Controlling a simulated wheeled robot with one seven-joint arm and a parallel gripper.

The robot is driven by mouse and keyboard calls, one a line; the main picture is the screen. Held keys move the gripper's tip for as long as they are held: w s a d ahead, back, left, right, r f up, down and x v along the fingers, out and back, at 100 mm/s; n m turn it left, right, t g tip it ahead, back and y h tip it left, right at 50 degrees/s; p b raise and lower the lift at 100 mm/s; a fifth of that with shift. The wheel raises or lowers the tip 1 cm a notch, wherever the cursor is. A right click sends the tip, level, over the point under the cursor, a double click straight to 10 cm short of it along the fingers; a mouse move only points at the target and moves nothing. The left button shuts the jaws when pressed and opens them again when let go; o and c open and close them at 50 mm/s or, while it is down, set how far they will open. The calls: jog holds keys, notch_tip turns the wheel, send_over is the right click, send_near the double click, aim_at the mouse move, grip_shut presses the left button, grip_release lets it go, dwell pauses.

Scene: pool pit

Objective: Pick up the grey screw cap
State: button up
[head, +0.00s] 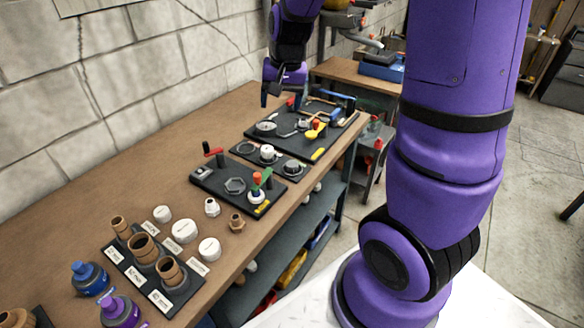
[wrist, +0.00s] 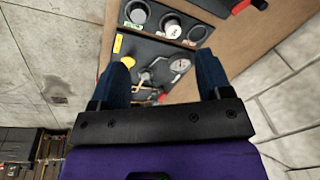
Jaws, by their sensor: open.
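Two dark grey round pieces sit on the middle black board, one at its right end (head: 293,167) and one at its left end (head: 246,148), with a white cap (head: 267,152) between them. I cannot tell for certain which is the grey screw cap. In the wrist view, one grey round piece (wrist: 137,12) is at the top, beside the white cap (wrist: 172,28); the other (wrist: 197,33) is right of it. My gripper (head: 278,95) is open and empty above the workbench, near the far board and behind the middle one. Its blue fingers (wrist: 164,74) frame the far board.
The far board (head: 338,128) holds a gauge, a yellow piece and tools. A nearer board (head: 207,186) has a red-handled valve. Several white caps, brown fittings and bottles stand at the workbench's near end. The brick wall runs along the left. Bare wood (head: 150,150) lies beside the boards.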

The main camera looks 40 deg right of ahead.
jog(key=w+d+f+m+g, duration=0.1)
jog(key=w+d+f+m, duration=0.15)
jog(key=f, duration=0.45)
jog(key=w+d+f+m+g, duration=0.1)
jog(key=w+d+f, duration=0.15)
jog(key=f, duration=0.55)
send_over(292, 165)
jog(key=shift+h, duration=0.3)
jog(key=f, duration=0.3)
jog(key=w+f, duration=0.1)
jog(key=f, duration=0.1)
jog(key=shift+f, duration=0.35)
jog(key=shift+s+f, duration=0.2)
jog(key=shift+f, duration=1.15)
jog(key=shift+s+f, duration=0.2)
jog(key=shift+f, duration=1.1)
jog(key=c, duration=1)
